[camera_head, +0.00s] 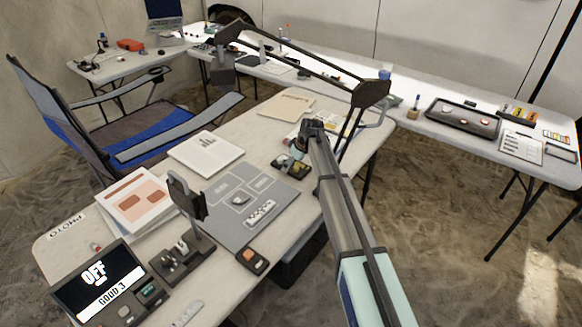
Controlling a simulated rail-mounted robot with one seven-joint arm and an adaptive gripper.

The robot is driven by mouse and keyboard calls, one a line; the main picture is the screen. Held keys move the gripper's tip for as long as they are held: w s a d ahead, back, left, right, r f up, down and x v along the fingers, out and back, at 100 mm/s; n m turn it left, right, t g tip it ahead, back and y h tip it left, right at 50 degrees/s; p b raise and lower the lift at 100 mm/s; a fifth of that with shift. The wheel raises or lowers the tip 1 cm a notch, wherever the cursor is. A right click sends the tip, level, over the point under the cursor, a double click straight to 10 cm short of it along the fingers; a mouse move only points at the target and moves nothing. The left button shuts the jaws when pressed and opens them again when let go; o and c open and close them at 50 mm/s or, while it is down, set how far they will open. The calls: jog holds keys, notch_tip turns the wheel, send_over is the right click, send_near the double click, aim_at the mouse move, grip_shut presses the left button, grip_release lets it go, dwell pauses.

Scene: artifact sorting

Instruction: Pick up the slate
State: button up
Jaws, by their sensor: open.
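No object here is plainly the slate. A flat grey board (228,225) lies on the near table, with small grey pieces and a light spotted strip (261,213) on it. A dark panel reading "OFF" and "GOOD 3" (75,296) stands at the table's near left corner. I cannot tell if either is the slate. My gripper (298,152) is at the far end of my arm, above the table, beyond the grey board's right side. It is small and partly hidden by the arm; its fingers look open, and I see nothing held in it.
A dark tray of small pieces (291,168) lies by my gripper. White papers (206,152), a dark stand (183,258) and a device with an orange button (252,260) are on the near table (290,240). A folding chair (130,135) and a long back table (410,125) surround it.

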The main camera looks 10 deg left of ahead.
jog(key=c, duration=1)
